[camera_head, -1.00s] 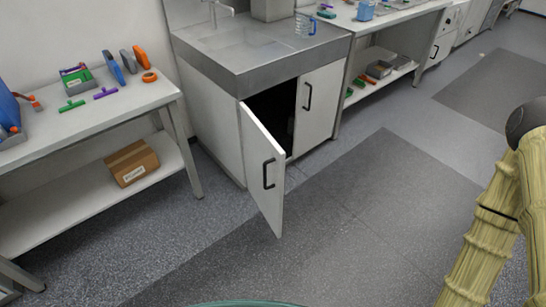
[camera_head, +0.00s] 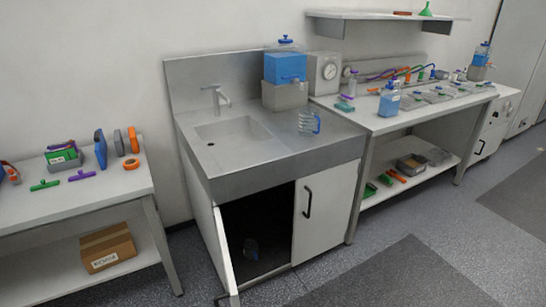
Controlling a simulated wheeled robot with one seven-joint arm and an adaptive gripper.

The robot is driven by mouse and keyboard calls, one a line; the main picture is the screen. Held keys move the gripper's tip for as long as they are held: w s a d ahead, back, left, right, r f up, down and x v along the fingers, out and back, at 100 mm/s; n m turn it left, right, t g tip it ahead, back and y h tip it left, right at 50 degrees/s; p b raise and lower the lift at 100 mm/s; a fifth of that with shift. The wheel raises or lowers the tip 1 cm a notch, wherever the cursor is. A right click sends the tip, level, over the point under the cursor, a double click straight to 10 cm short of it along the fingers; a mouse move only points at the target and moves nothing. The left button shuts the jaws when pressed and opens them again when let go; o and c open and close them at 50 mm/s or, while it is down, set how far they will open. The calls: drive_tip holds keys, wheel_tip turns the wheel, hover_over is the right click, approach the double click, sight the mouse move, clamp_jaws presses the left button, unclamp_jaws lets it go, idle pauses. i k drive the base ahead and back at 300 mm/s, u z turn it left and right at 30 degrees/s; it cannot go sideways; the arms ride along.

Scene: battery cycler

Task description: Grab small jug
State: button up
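A clear jug with a blue handle (camera_head: 309,123) stands upright on the steel counter to the right of the sink basin. A second small, dark, bluish object, perhaps another jug (camera_head: 251,248), sits inside the shadowed open cabinet (camera_head: 262,212) under the sink. It is too dim and small to make out fully. I cannot tell from the view which of the two is the small jug. My gripper is not in view.
The left cabinet door (camera_head: 228,257) stands open toward me; the right door (camera_head: 323,213) is shut. A blue dispenser (camera_head: 285,68) stands behind the jug. Benches flank the sink, the left one bearing a cardboard box (camera_head: 107,248) on its shelf. The floor in front is clear.

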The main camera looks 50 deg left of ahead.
sight(250, 247)
drive_tip(key=u, duration=0.4)
drive_tip(key=i, duration=0.9)
drive_tip(key=u, duration=1.35)
drive_tip(key=i, duration=0.55)
drive_tip(key=u, duration=0.6)
